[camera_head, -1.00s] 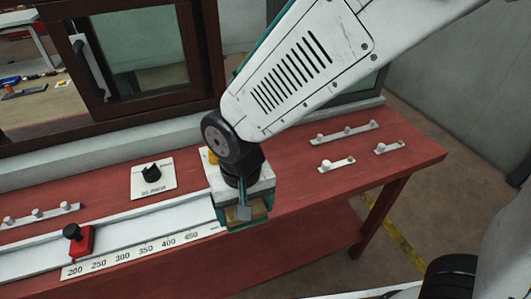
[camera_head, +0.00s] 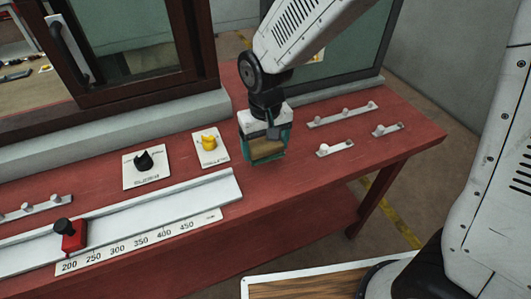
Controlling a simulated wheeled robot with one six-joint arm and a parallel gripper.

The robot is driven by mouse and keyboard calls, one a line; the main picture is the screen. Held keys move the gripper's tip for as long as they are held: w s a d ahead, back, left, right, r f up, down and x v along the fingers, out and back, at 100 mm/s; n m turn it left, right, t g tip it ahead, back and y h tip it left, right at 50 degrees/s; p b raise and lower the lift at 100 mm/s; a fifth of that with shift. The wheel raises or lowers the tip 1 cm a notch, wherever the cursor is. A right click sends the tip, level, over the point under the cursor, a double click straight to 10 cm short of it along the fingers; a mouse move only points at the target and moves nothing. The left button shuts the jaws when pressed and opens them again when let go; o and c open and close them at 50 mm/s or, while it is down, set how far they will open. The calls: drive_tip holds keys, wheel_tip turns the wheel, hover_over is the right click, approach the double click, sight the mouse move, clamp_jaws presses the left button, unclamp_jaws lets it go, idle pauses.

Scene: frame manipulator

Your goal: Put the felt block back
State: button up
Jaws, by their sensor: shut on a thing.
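My gripper (camera_head: 264,148) is over the red bench, right of the end of the white rail. Its teal jaws are shut on a tan-brown block (camera_head: 266,149), which looks like the felt block. The jaws and the wrist partly cover the block. I cannot tell whether the block touches the bench top or hangs just above it.
The white rail (camera_head: 150,222) has a red stop (camera_head: 72,236) and a number scale (camera_head: 140,241). A black knob (camera_head: 144,161) and a yellow knob (camera_head: 209,142) stand behind it. Pegged strips (camera_head: 342,114) lie to the right. A dark window frame (camera_head: 195,45) rises behind the bench.

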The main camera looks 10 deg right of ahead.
sight(266, 155)
drive_tip(key=shift+f, duration=1.75)
drive_tip(key=shift+f, duration=0.1)
drive_tip(key=o, duration=0.9)
wheel_tip(266, 155, up, 12)
drive_tip(key=shift+r, duration=0.1)
drive_tip(key=shift+d+r, duration=0.25)
drive_tip(key=shift+d, duration=0.05)
drive_tip(key=s+d+r+m, duration=0.1)
drive_tip(key=s+d+r, duration=0.55)
drive_tip(key=d, duration=0.45)
drive_tip(key=s+d, duration=0.3)
drive_tip(key=s, duration=0.1)
drive_tip(key=s+d+r+m, duration=0.1)
drive_tip(key=s+d, duration=0.2)
drive_tip(key=s, duration=0.1)
drive_tip(key=s+d+r+m+t, duration=0.1)
drive_tip(key=s+d, duration=0.2)
drive_tip(key=s, duration=0.1)
drive_tip(key=shift+s+d, duration=0.1)
drive_tip(key=shift+s, duration=0.3)
